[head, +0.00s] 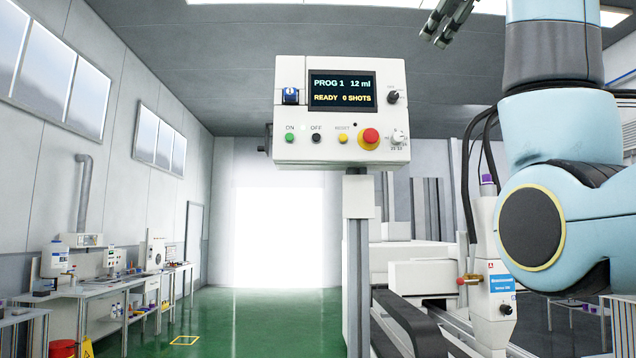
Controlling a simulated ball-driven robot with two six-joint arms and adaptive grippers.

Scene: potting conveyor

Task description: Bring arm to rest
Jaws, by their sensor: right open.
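My right arm, light blue with dark grey joints, fills the right side of the head view and is folded upward. My right gripper (446,20) is at the top edge, right of centre, with its dark fingers pointing down and left. It is open, nothing shows between the fingers, and part of it is cut off by the frame. It is above and to the right of the control box (290,150) in the picture, apart from it. My left gripper is not in view.
The control box stands on a grey post (358,270); its screen reads "READY 0 SHOTS". A dark conveyor belt (408,325) and a white dispensing unit (491,265) are beside my arm. Benches (90,290) line the left wall. The green floor (245,315) in the middle is clear.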

